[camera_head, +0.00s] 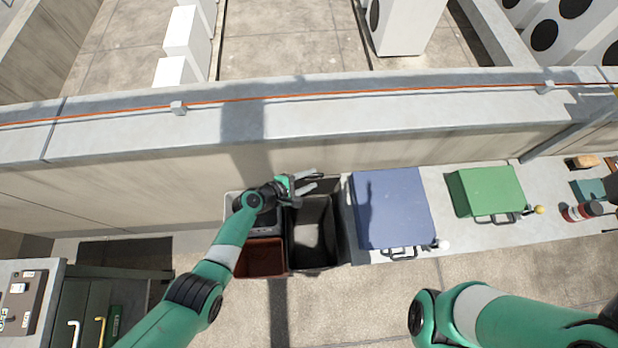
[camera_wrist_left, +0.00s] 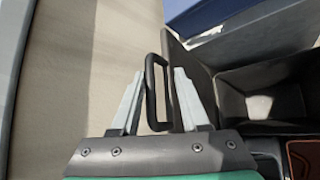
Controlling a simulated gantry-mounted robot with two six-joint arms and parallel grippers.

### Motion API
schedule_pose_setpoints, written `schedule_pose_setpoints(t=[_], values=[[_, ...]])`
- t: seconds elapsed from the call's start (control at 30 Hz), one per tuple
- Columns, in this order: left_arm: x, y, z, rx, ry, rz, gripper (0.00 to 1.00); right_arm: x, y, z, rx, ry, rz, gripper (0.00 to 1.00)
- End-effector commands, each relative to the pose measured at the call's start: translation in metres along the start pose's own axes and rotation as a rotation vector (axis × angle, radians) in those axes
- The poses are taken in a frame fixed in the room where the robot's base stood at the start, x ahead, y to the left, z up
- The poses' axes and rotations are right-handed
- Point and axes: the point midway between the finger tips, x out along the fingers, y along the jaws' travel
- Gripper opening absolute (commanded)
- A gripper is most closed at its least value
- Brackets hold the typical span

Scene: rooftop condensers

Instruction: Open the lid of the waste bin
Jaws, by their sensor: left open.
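The waste bin (camera_head: 314,232) is a dark, open-topped box in the middle of the head view. Its empty-looking inside also shows in the left wrist view (camera_wrist_left: 266,95). Its dark lid (camera_wrist_left: 192,65) stands raised on edge at the wall side of the opening, with a black loop handle (camera_wrist_left: 149,95) on its outer face. My left gripper (camera_head: 315,180) is at the raised lid. In the left wrist view its two fingers (camera_wrist_left: 158,80) are apart, with the handle bar between them. My right gripper is out of view; only part of that arm shows.
A reddish-brown bin (camera_head: 262,259) and a grey bin (camera_head: 231,205) adjoin on the left. A blue-lidded box (camera_head: 392,208) stands close on the right, then a green-lidded box (camera_head: 486,191). A concrete parapet (camera_head: 350,105) runs behind.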

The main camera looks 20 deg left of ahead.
Motion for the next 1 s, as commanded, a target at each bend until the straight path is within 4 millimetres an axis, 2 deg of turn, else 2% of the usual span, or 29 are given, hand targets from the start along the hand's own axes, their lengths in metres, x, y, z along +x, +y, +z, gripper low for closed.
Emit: schedule_pose_setpoints(t=[0.17, 0.27, 0.37, 0.5, 0.7, 0.83, 1.0], values=[[-0.001, 0.000, 0.000, 0.000, 0.000, 0.000, 0.45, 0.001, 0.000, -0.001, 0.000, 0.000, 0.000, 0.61], [-0.009, 0.002, 0.001, 0.000, 0.000, 0.001, 0.45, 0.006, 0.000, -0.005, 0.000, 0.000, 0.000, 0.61], [-0.027, 0.004, 0.003, -0.001, 0.002, 0.002, 0.45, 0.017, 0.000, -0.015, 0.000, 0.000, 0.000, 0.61], [-0.061, 0.004, 0.003, -0.001, 0.003, 0.002, 0.45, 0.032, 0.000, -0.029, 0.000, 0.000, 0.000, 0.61], [-0.102, 0.002, 0.001, -0.002, 0.002, 0.002, 0.45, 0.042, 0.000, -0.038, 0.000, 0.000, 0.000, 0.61], [-0.114, 0.001, 0.000, -0.001, 0.001, 0.001, 0.45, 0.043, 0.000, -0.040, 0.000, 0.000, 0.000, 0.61], [-0.117, 0.000, 0.000, 0.000, 0.000, -0.001, 0.45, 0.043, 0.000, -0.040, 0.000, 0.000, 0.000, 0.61]])
